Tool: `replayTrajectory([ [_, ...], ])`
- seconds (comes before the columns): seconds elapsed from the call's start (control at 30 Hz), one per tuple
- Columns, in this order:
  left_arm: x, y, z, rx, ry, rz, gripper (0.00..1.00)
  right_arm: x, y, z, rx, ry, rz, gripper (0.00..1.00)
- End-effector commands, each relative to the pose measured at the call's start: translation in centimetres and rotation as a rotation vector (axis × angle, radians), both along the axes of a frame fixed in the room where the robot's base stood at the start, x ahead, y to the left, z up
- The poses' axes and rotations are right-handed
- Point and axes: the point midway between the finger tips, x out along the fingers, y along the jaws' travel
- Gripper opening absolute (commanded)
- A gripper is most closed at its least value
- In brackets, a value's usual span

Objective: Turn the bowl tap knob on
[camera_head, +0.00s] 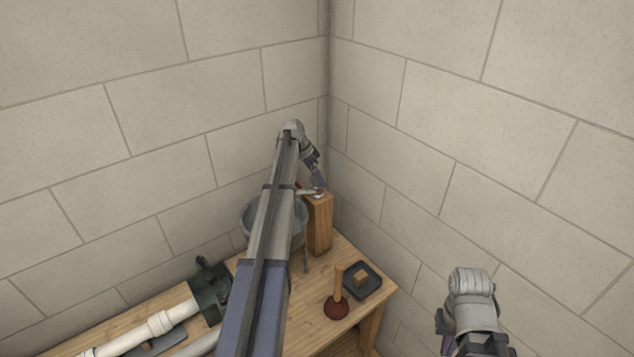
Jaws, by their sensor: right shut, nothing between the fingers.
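A grey bowl (252,214) stands at the back of the wooden workbench, partly hidden behind my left arm. Beside it on the right is an upright wooden block (320,228) with a small metal tap (309,192) on top, its spout towards the bowl. The knob is too small and covered to make out its position. My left gripper (319,181) points down just over the tap. I cannot tell whether it touches, or whether its fingers are open. My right gripper (446,340) is low at the right, shut and empty, away from the bench and partly cut off.
A plunger (337,306) with a wooden handle stands near the bench's right edge, beside a dark tray (375,286) holding a small wooden block. White pipe (160,322) and a dark clamp (209,288) lie at the left. Block walls close in behind and on the right.

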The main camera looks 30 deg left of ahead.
Motion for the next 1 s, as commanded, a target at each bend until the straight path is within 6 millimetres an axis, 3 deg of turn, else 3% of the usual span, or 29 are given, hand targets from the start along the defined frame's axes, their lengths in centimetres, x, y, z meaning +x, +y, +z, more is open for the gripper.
replayTrajectory([
  [0.23,0.04,-0.03,-0.01,0.0,0.0,0.0,0.9,0.0,0.0,-0.01,0.0,0.0,0.0,0.0],
  [1.0,0.02,0.0,-0.01,0.0,0.0,0.0,0.04,0.0,0.0,-0.02,0.0,0.0,0.0,0.0],
])
